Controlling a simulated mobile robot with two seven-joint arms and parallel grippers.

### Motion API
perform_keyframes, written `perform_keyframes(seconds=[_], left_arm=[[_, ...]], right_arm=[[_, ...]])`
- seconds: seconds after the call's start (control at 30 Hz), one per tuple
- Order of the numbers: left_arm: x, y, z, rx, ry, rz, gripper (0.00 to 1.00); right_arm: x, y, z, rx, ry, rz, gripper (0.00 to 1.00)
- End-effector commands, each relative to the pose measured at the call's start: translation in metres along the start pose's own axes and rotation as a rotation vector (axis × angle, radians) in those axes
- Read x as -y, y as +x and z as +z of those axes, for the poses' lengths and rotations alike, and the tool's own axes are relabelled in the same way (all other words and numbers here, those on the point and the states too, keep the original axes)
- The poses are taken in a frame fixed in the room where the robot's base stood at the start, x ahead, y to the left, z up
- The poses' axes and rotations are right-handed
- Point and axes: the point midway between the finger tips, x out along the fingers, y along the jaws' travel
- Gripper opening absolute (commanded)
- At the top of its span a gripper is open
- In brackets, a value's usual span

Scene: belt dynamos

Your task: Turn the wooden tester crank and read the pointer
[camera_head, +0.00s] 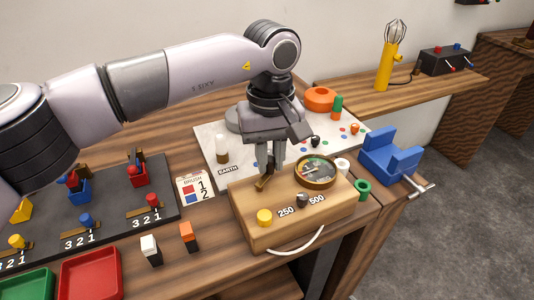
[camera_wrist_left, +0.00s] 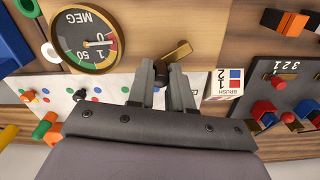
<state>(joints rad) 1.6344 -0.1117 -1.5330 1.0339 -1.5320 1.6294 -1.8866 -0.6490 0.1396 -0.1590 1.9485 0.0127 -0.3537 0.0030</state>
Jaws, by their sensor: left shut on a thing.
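The wooden tester (camera_head: 290,228) is a box at the table's front edge, with a round brass-rimmed dial (camera_head: 315,171) on top. In the wrist view the dial (camera_wrist_left: 87,38) reads MEG, with 0, 1 and 50 on a coloured scale. The pointer seems to lie near the 0, but it is too small to read surely. The brass crank (camera_head: 264,182) is on the box beside the dial. My left gripper (camera_head: 270,168) points down and is shut on the crank's dark knob, which shows between the fingertips in the wrist view (camera_wrist_left: 162,70). My right gripper is out of view.
A yellow knob (camera_head: 264,216) and a dark selector (camera_head: 302,200) by 250 and 500 sit on the tester. A white board (camera_head: 205,140) lies behind. A BRUSH card (camera_head: 194,187) and dark rack (camera_head: 110,215) are left, a blue vise (camera_head: 388,155) right.

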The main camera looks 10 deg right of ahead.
Motion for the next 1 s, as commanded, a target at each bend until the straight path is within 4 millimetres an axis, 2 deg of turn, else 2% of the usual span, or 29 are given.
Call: perform_keyframes(seconds=[0.63,0.67,0.73,1.0], left_arm=[[-0.0018,-0.0017,0.0011,-0.003,0.056,0.003,0.00],[-0.0018,-0.0017,0.0011,-0.003,0.056,0.003,0.23],[-0.0017,-0.0016,0.0011,-0.003,0.055,0.002,0.45],[-0.0014,-0.0008,0.0013,-0.001,0.055,0.001,0.45]], right_arm=[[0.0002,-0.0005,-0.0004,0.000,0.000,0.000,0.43],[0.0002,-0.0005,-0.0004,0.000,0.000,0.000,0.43],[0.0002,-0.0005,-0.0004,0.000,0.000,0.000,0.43],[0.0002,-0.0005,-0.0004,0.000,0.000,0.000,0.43]])
